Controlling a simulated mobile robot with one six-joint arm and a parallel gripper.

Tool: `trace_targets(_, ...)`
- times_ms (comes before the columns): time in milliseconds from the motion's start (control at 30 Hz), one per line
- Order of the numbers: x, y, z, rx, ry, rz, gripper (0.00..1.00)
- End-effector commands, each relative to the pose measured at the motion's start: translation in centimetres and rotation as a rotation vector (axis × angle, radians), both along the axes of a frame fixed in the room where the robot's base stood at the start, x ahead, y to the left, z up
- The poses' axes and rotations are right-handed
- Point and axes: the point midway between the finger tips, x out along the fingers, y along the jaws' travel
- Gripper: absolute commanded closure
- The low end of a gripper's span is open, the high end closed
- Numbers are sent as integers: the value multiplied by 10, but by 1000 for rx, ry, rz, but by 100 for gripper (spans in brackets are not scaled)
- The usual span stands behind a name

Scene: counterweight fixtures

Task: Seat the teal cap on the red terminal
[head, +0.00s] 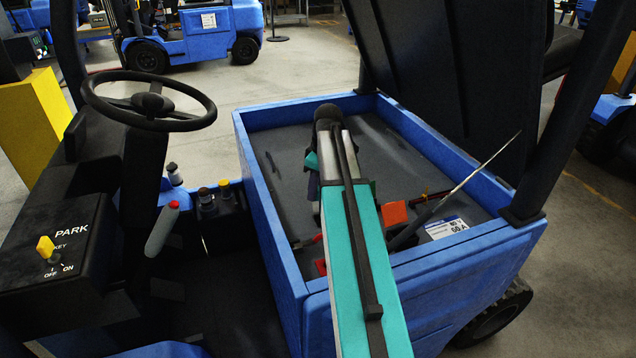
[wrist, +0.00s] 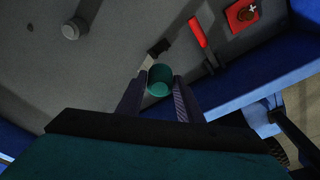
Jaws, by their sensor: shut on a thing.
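The teal cap (wrist: 160,80) sits between the two dark fingers of my gripper (wrist: 159,84) in the wrist view, and the gripper is shut on it. A red square terminal (wrist: 243,13) with a brown round post and a white plus mark lies at the upper right of the wrist view, apart from the cap. In the head view a red patch (head: 320,267), likely this terminal, shows beside my teal arm near the bin's front wall.
A blue-walled bay (head: 266,225) with a grey floor surrounds the gripper. A red bar (wrist: 198,33) lies between cap and terminal in the wrist view. An orange-red block (head: 394,214), a thin slanted rod (head: 465,180) and a white label (head: 446,228) are right of my arm.

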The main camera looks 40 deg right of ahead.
Motion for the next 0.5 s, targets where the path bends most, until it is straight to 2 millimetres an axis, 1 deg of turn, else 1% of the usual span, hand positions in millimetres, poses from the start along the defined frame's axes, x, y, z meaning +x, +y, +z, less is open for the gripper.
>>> trace_targets(33,-5,2,0,0,0,0,76)
trace_targets(500,-33,14,0,0,0,0,76)
